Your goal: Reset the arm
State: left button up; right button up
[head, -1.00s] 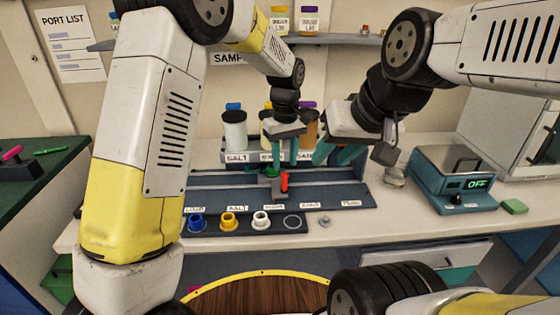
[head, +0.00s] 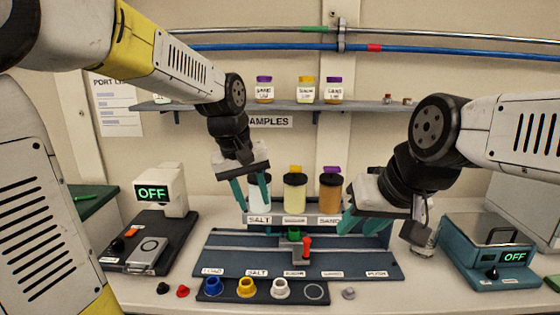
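My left gripper (head: 251,195) points down in front of the salt jar (head: 260,199), left of the carriage. Its two teal fingers are apart, with nothing visibly held. My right gripper (head: 361,226) is tilted at the right end of the grey rail station (head: 225,257), in front of the sand jar (head: 330,191). Its teal fingers look apart and empty, partly hidden by its body. A small carriage with a green knob (head: 294,234) and a red handle (head: 306,246) sits mid-rail, clear of both grippers.
A cup holder with blue (head: 212,286), yellow (head: 247,287) and white (head: 280,287) cups lies in front of the rail. A device (head: 160,190) reading OFF stands left, a teal balance (head: 487,252) reading OFF right. A shelf (head: 285,106) with jars hangs above.

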pick_arm(q)
jog(key=s+a+r+m+t, duration=0.1)
jog(key=s+a, duration=0.3)
jog(key=s, duration=0.3)
jog(key=s+a+m+t, duration=0.1)
jog(key=s+a+t, duration=0.1)
jog(key=s+a, duration=0.2)
jog(key=s, duration=0.3)
jog(key=shift+r+t, duration=0.3)
jog(key=shift+r, duration=0.05)
jog(key=shift+a, duration=0.1)
dwell(1.6)
